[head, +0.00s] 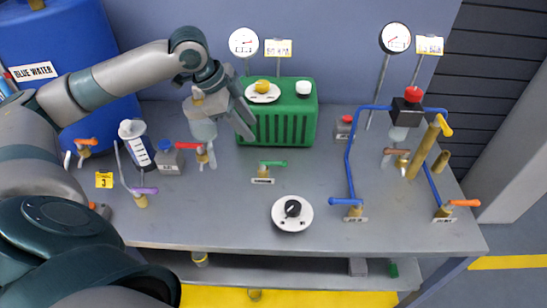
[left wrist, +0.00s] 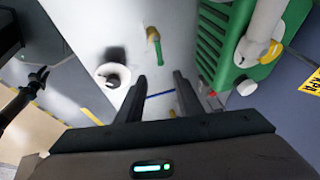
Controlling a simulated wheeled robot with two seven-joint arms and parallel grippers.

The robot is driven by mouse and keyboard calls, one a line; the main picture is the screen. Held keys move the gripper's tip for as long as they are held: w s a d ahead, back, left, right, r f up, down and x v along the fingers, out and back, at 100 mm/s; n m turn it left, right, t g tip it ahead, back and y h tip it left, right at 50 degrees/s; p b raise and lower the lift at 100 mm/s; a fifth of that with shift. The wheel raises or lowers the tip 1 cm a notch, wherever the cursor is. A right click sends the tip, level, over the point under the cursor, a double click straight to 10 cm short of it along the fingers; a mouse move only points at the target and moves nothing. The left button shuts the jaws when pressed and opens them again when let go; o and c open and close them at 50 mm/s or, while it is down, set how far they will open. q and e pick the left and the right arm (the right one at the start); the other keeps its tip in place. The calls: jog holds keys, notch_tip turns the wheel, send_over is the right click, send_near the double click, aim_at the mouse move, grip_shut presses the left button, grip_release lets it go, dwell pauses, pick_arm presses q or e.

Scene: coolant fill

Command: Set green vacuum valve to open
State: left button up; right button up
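The green vacuum valve (head: 272,164) stands on the bench in front of the green ribbed tank, its handle pointing right and a small label before it. In the left wrist view its green handle and brass body (left wrist: 153,36) show beyond my fingers. My left gripper (head: 246,124) hangs above the bench, left of and behind the valve, in front of the tank. In the left wrist view my left gripper (left wrist: 159,77) has its two fingers apart, with nothing between them. It does not touch the valve. A dark claw-like shape at that view's left may be my right gripper (left wrist: 38,76); its fingers are unclear.
The green tank (head: 277,128) stands behind the valve. A round dial (head: 292,214) is in front. A red-handled valve (head: 189,147) is left, under my arm. Blue piping (head: 349,158) rises at right. Bare bench lies right of the green valve.

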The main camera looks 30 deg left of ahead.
aim_at(276, 162)
pick_arm(q)
jog(key=p+x, duration=0.3)
jog(key=x, duration=1.3)
jog(key=shift+f, duration=0.4)
grip_shut()
